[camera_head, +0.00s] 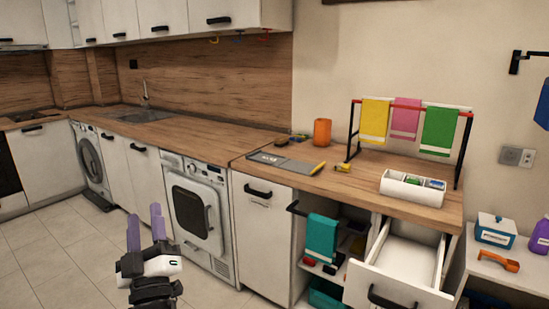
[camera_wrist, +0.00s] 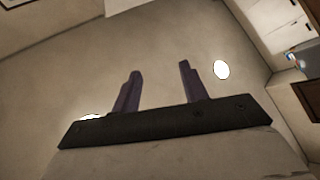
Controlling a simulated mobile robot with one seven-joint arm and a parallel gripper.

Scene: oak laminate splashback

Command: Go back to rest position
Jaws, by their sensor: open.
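My gripper (camera_head: 145,232) is raised in the lower left of the head view, with its two purple fingers pointing up. The fingers stand apart with nothing between them. In the wrist view the gripper (camera_wrist: 157,85) is also open and empty, in front of a plain ceiling with round lights (camera_wrist: 221,69). It is in front of the washing machine side of the counter and apart from everything around it.
The wooden counter (camera_head: 205,145) runs along the back. An open white drawer (camera_head: 405,262) juts out at the lower right. A towel rack (camera_head: 412,105) and a white divided box (camera_head: 412,188) stand above it. The tiled floor (camera_head: 55,250) at left is clear.

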